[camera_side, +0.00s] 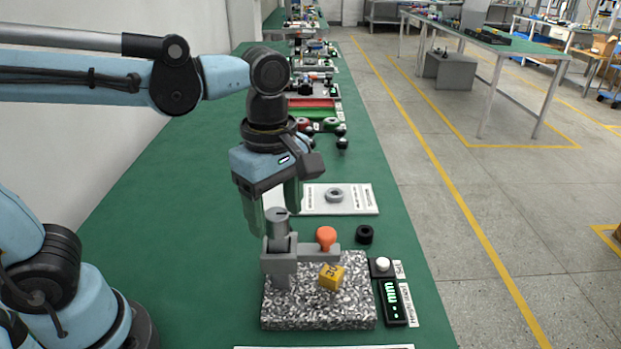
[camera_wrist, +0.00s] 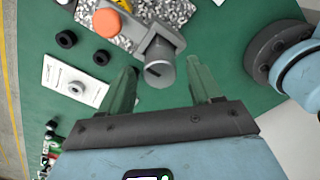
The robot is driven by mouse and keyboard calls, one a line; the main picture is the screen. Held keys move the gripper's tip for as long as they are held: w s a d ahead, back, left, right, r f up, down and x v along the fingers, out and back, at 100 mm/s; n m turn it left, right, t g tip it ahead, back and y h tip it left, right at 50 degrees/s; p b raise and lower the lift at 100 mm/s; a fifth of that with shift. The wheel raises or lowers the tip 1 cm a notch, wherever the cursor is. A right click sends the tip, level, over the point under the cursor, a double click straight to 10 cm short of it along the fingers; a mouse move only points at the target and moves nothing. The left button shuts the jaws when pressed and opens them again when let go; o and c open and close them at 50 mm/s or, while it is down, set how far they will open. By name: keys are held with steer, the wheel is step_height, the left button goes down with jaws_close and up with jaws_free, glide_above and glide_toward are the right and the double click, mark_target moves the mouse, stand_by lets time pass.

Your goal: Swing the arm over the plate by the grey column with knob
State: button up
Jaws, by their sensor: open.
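The speckled plate (camera_side: 318,314) lies on the green bench in the side view, with a yellow block (camera_side: 330,277) on it. A grey column with a round, slotted knob (camera_side: 277,227) rises at its back left corner. My gripper (camera_side: 274,216) points down at the knob, fingers open on either side. In the wrist view the knob (camera_wrist: 160,68) sits between the two green fingertips of my gripper (camera_wrist: 161,64), with a gap on each side. Any contact is hidden in the side view.
A black ring (camera_side: 364,234) stands behind the plate. A white sheet with a grey ring (camera_side: 335,194) lies farther back. A white button (camera_side: 383,265) and a green display (camera_side: 393,302) are right of the plate. The bench left of the gripper is clear.

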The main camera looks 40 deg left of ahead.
step_height(320, 180, up, 11)
stand_by(0.5)
steer(key=a+f+m+t, duration=0.7)
steer(key=f+m, duration=0.6)
steer(key=m, duration=0.5)
steer(key=shift+w+a+f, duration=0.4)
steer(key=shift+w+a, duration=0.05)
steer(key=shift+a, duration=0.7)
steer(key=shift+c, duration=0.3)
